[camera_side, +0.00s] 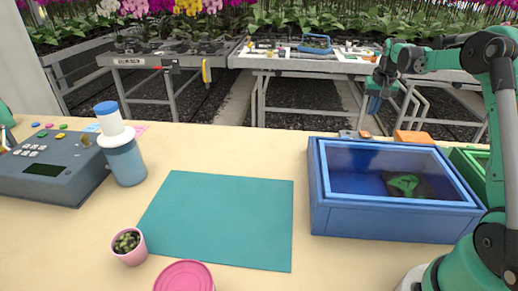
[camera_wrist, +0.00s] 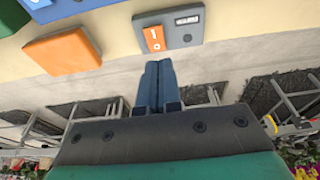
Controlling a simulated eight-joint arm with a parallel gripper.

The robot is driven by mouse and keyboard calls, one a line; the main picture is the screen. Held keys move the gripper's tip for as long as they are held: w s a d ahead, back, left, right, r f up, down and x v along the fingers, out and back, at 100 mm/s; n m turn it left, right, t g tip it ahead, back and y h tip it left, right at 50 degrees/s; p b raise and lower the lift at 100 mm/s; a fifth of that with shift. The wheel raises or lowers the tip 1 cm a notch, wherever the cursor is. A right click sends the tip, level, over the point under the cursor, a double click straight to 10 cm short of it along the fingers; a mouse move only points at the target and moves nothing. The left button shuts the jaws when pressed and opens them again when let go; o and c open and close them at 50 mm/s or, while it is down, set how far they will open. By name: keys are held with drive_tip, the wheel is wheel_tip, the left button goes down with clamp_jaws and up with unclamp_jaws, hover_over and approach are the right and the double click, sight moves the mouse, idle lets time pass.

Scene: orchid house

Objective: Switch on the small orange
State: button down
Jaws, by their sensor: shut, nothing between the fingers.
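A small orange rocker switch (camera_wrist: 154,38) is set in a grey-blue box (camera_wrist: 184,30) in the wrist view. It has a line mark at one end and a ring mark at the other; I cannot tell which end is pressed in. A small dark window is on the same box. In the side view the switch (camera_side: 365,134) shows tiny behind the blue bin. My gripper (camera_wrist: 158,64) is shut and empty, its fingertips beside the box edge nearest the ring end; I cannot tell whether they touch. In the side view my gripper (camera_side: 373,106) hangs above the table's back edge.
A larger orange block (camera_wrist: 62,52) lies left of the switch box in the wrist view. A blue bin (camera_side: 335,212) with a clear lid holds a green thing. A teal mat (camera_side: 215,220), bottle (camera_side: 124,160), pink pot (camera_side: 128,256) and grey console (camera_side: 45,185) stand farther left.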

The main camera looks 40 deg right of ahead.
sight(365, 136)
drive_tip(key=x, duration=0.4)
drive_tip(key=s+a+x, duration=0.1)
drive_tip(key=x, duration=0.1)
drive_tip(key=shift+w+d+f, duration=0.1)
drive_tip(key=shift+f, duration=0.4)
drive_tip(key=shift+f+t+h, duration=0.4)
drive_tip(key=shift+r, duration=0.2)
drive_tip(key=shift+r, duration=0.65)
drive_tip(key=shift+r, duration=0.1)
